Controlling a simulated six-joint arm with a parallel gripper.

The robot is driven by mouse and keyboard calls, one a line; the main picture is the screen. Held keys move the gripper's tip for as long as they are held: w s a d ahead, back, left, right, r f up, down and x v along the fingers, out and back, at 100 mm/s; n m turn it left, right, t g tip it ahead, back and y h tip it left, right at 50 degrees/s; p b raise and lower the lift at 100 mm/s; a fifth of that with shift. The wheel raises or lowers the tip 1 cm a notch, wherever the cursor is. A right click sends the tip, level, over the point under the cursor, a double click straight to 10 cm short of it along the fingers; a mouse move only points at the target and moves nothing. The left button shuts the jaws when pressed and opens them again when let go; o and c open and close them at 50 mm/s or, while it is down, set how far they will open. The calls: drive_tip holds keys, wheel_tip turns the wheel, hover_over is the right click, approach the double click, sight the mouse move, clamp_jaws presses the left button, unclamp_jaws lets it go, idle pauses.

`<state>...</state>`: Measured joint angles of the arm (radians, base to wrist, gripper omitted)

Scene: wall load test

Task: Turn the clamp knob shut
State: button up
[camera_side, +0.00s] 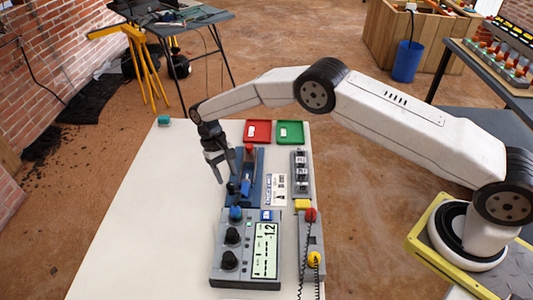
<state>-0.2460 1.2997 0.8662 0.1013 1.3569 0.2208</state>
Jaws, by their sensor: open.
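A blue clamp-like fixture (257,165) stands upright along the middle of the white table. A red-topped part (249,149) sits at its far end and a small blue knob-like part (245,188) at its near end. I cannot tell which of these is the clamp knob. My gripper (226,182) points down just left of the fixture, near the blue part. Its fingers are apart and I see nothing between them. Whether a finger touches the blue part is too small to tell.
A grey meter (261,250) with black knobs, a blue knob (236,213) and a display stands in front. A grey box with a red button (310,215) and a cord is to its right. Red (257,132) and green (290,132) trays lie behind.

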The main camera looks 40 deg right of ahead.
drive_tip(key=shift+v, duration=2.65)
drive_tip(key=s+d+r+t, duration=0.4)
drive_tip(key=s+d+r, duration=0.4)
drive_tip(key=d, duration=0.1)
drive_tip(key=s+d+r+t, duration=0.1)
drive_tip(key=s+d, duration=0.2)
drive_tip(key=s, duration=0.6)
drive_tip(key=s+d+r+t, duration=0.1)
drive_tip(key=s+d+t, duration=0.1)
drive_tip(key=s, duration=0.7)
drive_tip(key=shift+s+d, duration=0.3)
drive_tip(key=shift+d, duration=0.2)
